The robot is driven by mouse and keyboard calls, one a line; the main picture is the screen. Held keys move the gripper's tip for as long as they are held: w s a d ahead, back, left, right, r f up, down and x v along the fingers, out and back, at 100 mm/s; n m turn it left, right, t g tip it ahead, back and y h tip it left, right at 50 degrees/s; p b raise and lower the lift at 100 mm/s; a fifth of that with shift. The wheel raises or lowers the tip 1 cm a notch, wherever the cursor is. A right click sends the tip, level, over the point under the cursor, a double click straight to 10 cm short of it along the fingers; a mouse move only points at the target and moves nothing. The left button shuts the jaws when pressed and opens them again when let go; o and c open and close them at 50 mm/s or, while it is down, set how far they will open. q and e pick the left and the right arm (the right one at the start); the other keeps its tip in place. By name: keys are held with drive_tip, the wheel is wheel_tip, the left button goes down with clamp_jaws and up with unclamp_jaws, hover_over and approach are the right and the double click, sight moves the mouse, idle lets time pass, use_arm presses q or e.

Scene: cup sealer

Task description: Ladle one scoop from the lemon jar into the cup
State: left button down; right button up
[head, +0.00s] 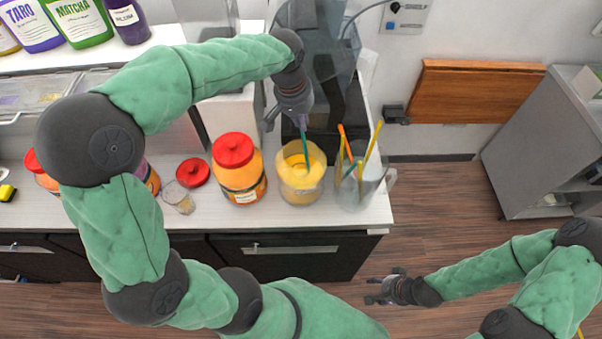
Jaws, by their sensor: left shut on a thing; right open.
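The open lemon jar (301,187), with yellow contents, stands on the counter near its right end. My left gripper (292,112) is above the jar and shut on the teal handle of a ladle (305,147). The handle reaches down into the jar's mouth; the ladle's bowl is hidden inside. A small clear cup (179,198) stands to the left, near the counter's front edge, with a little tan content in it. My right gripper (376,290) is open and empty, out over the floor in front of the counter.
A red-lidded orange jar (239,178) stands between cup and lemon jar. A loose red lid (193,172) lies behind the cup. A clear pitcher (366,192) with several colored handles stands right of the lemon jar. A clear-panelled machine (327,60) is behind.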

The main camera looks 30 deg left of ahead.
use_arm(q)
drive_tip(key=w+p+v, duration=0.3)
drive_tip(key=p+v, duration=0.7)
drive_tip(key=v, duration=0.5)
drive_tip(key=shift+d+r+p, duration=0.3)
drive_tip(key=shift+d+p, duration=0.1)
idle(0.8)
idle(0.9)
